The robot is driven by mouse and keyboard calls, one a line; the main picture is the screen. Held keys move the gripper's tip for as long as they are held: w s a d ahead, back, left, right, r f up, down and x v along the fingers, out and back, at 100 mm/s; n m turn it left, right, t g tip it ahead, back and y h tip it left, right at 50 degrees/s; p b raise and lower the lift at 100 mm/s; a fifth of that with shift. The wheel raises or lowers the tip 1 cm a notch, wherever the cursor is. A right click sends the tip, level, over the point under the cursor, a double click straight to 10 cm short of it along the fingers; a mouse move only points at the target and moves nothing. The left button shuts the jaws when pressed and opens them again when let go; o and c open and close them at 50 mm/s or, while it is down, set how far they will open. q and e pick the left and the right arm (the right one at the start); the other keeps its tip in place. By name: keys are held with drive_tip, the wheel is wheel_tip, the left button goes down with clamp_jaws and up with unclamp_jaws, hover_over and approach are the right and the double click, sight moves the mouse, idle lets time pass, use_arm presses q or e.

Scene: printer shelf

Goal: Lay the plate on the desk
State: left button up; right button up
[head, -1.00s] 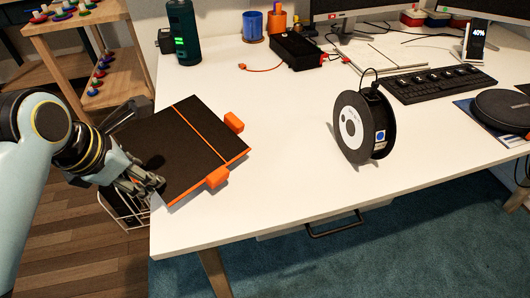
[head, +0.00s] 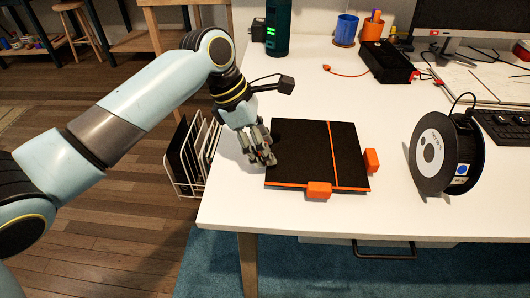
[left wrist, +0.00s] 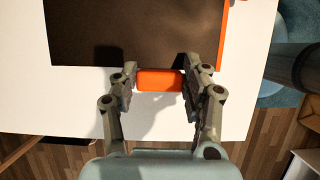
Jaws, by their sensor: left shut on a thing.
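The plate (head: 298,152) is a flat dark square with orange edging, an orange line and orange tabs. It is level over the front left of the white desk (head: 232,212), wholly inside the desk's edges. I cannot tell whether it touches the desk or is slightly above it. My left gripper (head: 262,152) is at its left side. In the left wrist view, the fingers of this gripper (left wrist: 158,84) are closed on the plate's orange tab (left wrist: 160,80), with the dark plate (left wrist: 130,35) beyond. My right gripper is not in view.
A filament spool (head: 440,155) stands right of the plate, with clear desk between them. A black box (head: 385,62), a blue cup (head: 346,30) and a dark green bottle (head: 277,28) are further back. A white wire rack (head: 192,160) stands left of the desk.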

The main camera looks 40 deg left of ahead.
use_arm(q)
drive_tip(key=shift+f, duration=0.95)
drive_tip(key=shift+r, duration=0.1)
drive_tip(key=o, duration=1.3)
drive_tip(key=shift+o, duration=0.2)
drive_tip(key=p+v, duration=0.3)
drive_tip(key=v, duration=0.9)
